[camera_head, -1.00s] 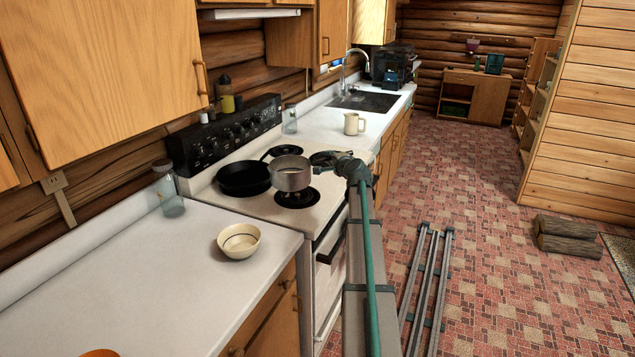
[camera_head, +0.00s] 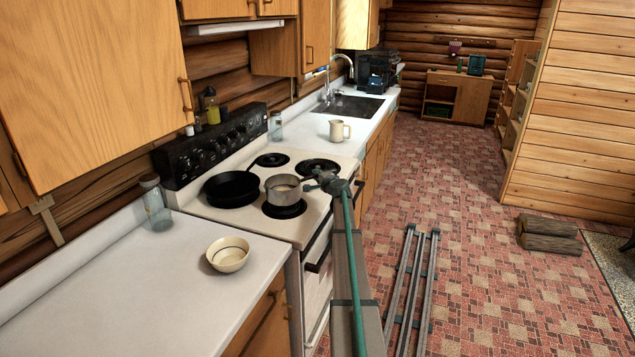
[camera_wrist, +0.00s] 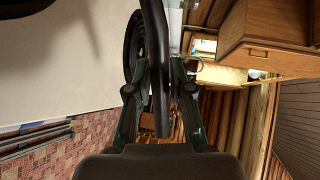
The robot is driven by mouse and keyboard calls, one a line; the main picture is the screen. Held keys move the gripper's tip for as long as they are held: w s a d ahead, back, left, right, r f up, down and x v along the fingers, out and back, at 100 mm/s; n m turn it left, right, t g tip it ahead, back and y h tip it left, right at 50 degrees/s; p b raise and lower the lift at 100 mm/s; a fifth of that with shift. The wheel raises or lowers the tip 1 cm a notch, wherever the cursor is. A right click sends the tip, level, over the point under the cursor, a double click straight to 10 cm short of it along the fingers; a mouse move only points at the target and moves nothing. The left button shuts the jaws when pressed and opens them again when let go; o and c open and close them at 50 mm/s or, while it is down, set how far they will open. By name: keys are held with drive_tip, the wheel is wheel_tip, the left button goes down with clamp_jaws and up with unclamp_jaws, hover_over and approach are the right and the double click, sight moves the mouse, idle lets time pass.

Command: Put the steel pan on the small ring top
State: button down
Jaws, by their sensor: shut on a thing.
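The steel pan (camera_head: 284,190), a grey round pot with a dark handle, is over the front near ring (camera_head: 284,211) of the white stove. I cannot tell whether its base touches that ring. My gripper (camera_head: 325,182) is at the pan's right side, shut on its handle. In the wrist view the dark handle (camera_wrist: 158,70) runs between the fingers of my gripper (camera_wrist: 159,92). The front near ring and the back far ring (camera_head: 271,159) look smaller than the front far ring (camera_head: 318,166), which is bare.
A black skillet (camera_head: 232,189) stands left of the pan, close to it. A cream bowl (camera_head: 228,254) and a glass bottle (camera_head: 156,207) stand on the near counter. A cream jug (camera_head: 339,131) stands on the far counter. The back far ring is bare.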

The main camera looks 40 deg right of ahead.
drive_tip(key=shift+f, duration=1.65)
drive_tip(key=c, duration=1)
unclamp_jaws()
drive_tip(key=shift+c, duration=0.2)
drive_tip(key=b+v, duration=0.3)
drive_tip(key=v, duration=0.9)
drive_tip(key=shift+b, duration=0.3)
